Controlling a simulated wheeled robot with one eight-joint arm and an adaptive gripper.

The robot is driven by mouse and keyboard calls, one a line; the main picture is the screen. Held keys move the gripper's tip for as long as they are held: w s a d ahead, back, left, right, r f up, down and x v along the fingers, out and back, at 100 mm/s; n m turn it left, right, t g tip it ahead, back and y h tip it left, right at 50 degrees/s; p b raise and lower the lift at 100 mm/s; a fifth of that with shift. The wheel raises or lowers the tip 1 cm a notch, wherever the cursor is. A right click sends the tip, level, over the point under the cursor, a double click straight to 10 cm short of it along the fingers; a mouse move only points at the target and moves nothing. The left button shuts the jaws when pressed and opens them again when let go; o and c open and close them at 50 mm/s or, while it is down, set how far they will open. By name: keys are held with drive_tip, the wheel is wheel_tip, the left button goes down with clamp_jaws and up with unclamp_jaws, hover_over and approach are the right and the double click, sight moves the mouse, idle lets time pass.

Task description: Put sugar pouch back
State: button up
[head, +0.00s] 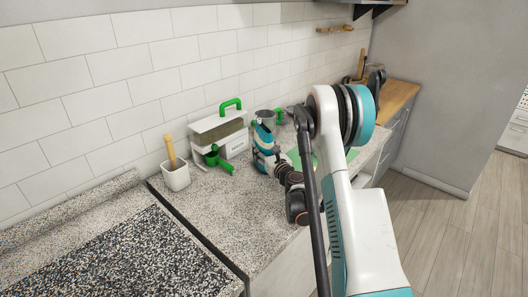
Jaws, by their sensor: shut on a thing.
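A blue and white pouch (262,138) with an orange mark stands roughly upright over the speckled counter, left of my arm. I take it to be the sugar pouch; its print is too small to read. My gripper (275,154) is at the pouch's right side and shut on it. The fingertips are small and partly hidden against the pouch. I cannot tell whether the pouch's bottom touches the counter.
A white bin with a green handle (220,135) stands left of the pouch, with a green scoop (217,161) before it. A white cup (176,178) holds a wooden-handled tool. A grey container (268,117) is behind the pouch. A green mat (294,157) lies partly behind my arm.

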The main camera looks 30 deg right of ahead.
drive_tip(key=shift+r, duration=0.1)
drive_tip(key=shift+f, duration=0.2)
drive_tip(key=o, duration=1.3)
drive_tip(key=shift+r, duration=0.15)
drive_tip(key=s+b, duration=0.1)
drive_tip(key=s, duration=0.2)
drive_tip(key=s+b, duration=0.2)
drive_tip(key=s, duration=0.2)
drive_tip(key=s+b, duration=0.1)
drive_tip(key=s, duration=0.2)
drive_tip(key=shift+s+a, duration=0.15)
drive_tip(key=shift+a, duration=0.1)
drive_tip(key=shift+s+b, duration=0.7)
drive_tip(key=shift+s, duration=0.2)
